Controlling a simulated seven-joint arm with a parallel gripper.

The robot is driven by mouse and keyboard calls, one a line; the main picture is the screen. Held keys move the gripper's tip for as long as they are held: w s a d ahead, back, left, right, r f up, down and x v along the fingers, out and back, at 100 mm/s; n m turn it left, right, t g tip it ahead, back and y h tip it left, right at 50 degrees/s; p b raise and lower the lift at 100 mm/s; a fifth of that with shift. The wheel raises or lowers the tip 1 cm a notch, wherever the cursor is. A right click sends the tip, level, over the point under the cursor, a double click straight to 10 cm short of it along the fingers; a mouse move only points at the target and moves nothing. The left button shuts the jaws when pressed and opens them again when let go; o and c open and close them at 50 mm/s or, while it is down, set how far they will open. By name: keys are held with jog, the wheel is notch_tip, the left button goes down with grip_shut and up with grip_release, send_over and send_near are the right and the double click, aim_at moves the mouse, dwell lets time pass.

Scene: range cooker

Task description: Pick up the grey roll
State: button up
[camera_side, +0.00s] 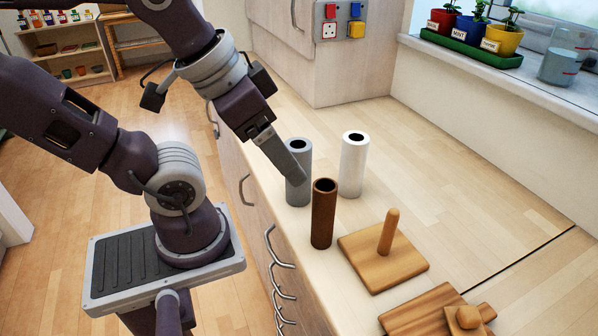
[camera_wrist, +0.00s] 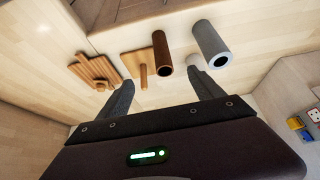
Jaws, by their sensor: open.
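The grey roll (camera_side: 298,178) stands upright on the counter in the side view, behind the brown roll and left of the white roll. It also shows in the wrist view (camera_wrist: 208,40), at the upper right. My gripper (camera_side: 292,178) is open, with one finger overlapping the front of the grey roll in the side view; contact cannot be told. In the wrist view my gripper (camera_wrist: 163,79) has its two fingers spread with nothing between them; the grey roll lies beyond the right fingertip. The second finger is hidden in the side view.
The brown roll (camera_side: 322,218) stands close in front, and the white roll (camera_side: 353,168) stands to the right. A wooden base (camera_side: 360,256) with an upright peg (camera_side: 388,232) and a wooden board (camera_side: 425,318) lie nearer. The counter's right side is clear.

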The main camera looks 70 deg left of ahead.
jog(key=w+a+f+n+g, duration=0.3)
jog(key=w+a+f+n, duration=0.15)
jog(key=a+n, duration=0.35)
jog(key=w+a+f+n+g, duration=0.35)
jog(key=w+a+n, duration=0.2)
jog(key=n, duration=0.35)
notch_tip(320, 180, down, 7)
jog(key=s, duration=0.1)
jog(key=shift+a+r+t, duration=0.15)
jog(key=shift+a+t, duration=0.05)
jog(key=shift+t, duration=0.25)
jog(key=c, duration=1.7)
